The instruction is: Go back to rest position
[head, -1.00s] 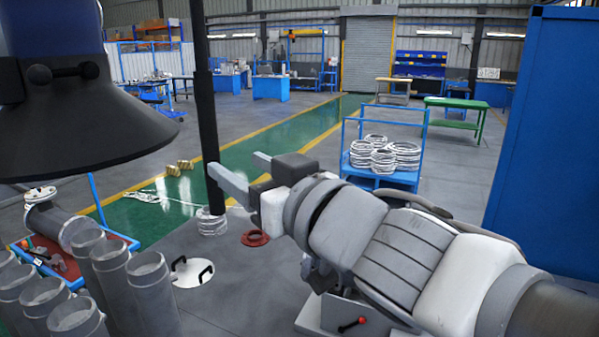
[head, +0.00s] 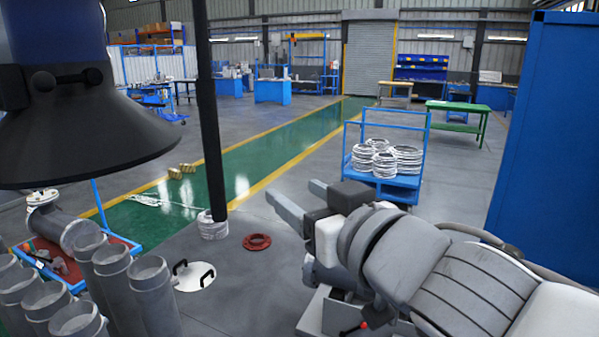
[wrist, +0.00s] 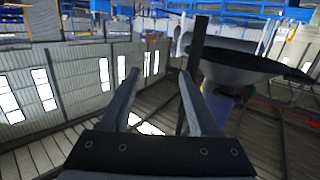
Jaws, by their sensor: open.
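My gripper (head: 301,199) is at the centre of the head view, in front of my folded grey and white arm. Its two long grey fingers are apart, with nothing between them. In the wrist view my gripper (wrist: 160,85) also shows open and empty, with the hall's wall and windows behind it. It touches nothing that I can see. A flanged pipe shell (head: 62,226) lies on a red-topped blue cart at the left, well away from my gripper.
A red flange ring (head: 257,241) and a white disc with handles (head: 194,276) lie on the floor. Grey pipes (head: 150,290) stand front left. A blue cart (head: 400,181) holds white rings. A blue cabinet (head: 555,140) is at right.

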